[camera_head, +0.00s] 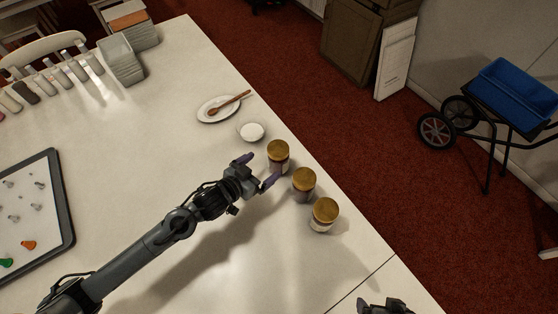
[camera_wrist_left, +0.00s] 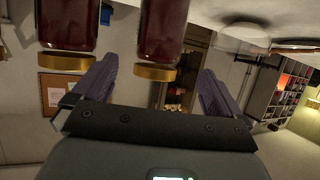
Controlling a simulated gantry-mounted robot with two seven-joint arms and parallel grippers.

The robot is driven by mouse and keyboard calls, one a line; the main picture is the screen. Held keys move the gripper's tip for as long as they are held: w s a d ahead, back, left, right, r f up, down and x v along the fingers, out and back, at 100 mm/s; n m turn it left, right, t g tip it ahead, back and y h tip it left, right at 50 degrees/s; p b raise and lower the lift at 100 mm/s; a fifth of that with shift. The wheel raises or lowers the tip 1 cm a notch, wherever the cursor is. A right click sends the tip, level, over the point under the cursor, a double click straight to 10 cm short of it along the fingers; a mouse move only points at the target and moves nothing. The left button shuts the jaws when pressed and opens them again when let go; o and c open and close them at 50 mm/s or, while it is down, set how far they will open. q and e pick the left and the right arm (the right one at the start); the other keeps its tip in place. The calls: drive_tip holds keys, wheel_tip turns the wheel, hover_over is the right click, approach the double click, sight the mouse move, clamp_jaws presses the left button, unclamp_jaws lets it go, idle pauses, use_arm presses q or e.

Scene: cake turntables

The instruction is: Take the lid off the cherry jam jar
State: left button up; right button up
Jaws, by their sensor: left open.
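Three jars with gold lids stand in a slanting row near the table's right edge: a far jar (camera_head: 278,156), a middle jar (camera_head: 303,184) and a near jar (camera_head: 324,214). I cannot read their labels, so I cannot tell which is cherry. My left gripper (camera_head: 259,169) is open and empty, its purple fingers pointing at the far jar. In the left wrist view, which is upside down, one dark red jar (camera_wrist_left: 163,28) with its gold lid (camera_wrist_left: 153,73) on lies ahead between the fingers. Another dark red jar (camera_wrist_left: 67,22) shows beside it, also lidded.
A small white bowl (camera_head: 252,131) and a white plate (camera_head: 211,112) with a wooden spoon (camera_head: 229,103) lie beyond the jars. A dark-rimmed tray (camera_head: 62,200) is at the left. Part of my right arm shows at the bottom edge, cut off. The table's right edge is close behind the jars.

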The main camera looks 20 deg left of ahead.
sight(271, 161)
use_arm(q)
drive_tip(key=x, duration=0.3)
drive_tip(key=shift+w+d+b, duration=0.15)
drive_tip(key=shift+w+b, duration=0.15)
use_arm(e)
drive_tip(key=shift+w+f, duration=0.15)
drive_tip(key=shift+f, duration=0.25)
use_arm(q)
drive_tip(key=shift+w+d+f, duration=0.2)
drive_tip(key=shift+w+f, duration=0.1)
drive_tip(key=shift+w, duration=0.2)
use_arm(e)
drive_tip(key=shift+f, duration=0.25)
use_arm(q)
drive_tip(key=shift+b+x, duration=0.85)
drive_tip(key=shift+x, duration=1.4)
use_arm(e)
drive_tip(key=shift+f, duration=0.65)
use_arm(q)
drive_tip(key=shift+r, duration=0.1)
drive_tip(key=c, duration=1.4)
drive_tip(key=shift+r, duration=0.15)
drive_tip(key=shift+c, duration=0.8)
drive_tip(key=shift+r, duration=0.1)
use_arm(e)
drive_tip(key=shift+r, duration=0.1)
